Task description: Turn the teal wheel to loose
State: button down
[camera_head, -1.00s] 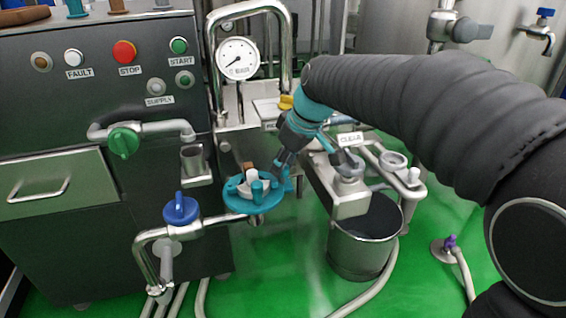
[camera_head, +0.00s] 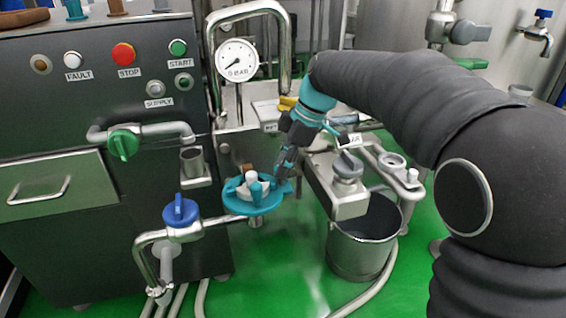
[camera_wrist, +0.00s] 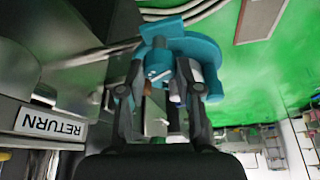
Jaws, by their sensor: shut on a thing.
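The teal wheel (camera_head: 262,205) sits low in the middle of the head view, to the right of a blue valve knob. It has an upright teal peg and a whitish centre. My gripper (camera_head: 282,174) reaches down to the wheel's right side and is shut on it; the exact contact is partly hidden by the fingers. In the wrist view the teal wheel (camera_wrist: 205,48) lies beyond and between the two dark fingers of my gripper (camera_wrist: 163,76).
The blue knob (camera_head: 181,211) on its pipe stands close left of the wheel. A pressure gauge (camera_head: 237,60) is behind. A metal bucket (camera_head: 364,250) and the grey-knobbed block (camera_head: 348,203) stand to the right. A RETURN label (camera_wrist: 49,123) shows in the wrist view.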

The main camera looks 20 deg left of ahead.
dwell(0.4)
jog(key=c, duration=0.8)
grip_release()
jog(key=shift+s+a, duration=0.1)
jog(key=shift+r, duration=0.25)
jog(key=v, duration=1.1)
jog(key=shift+r, duration=0.25)
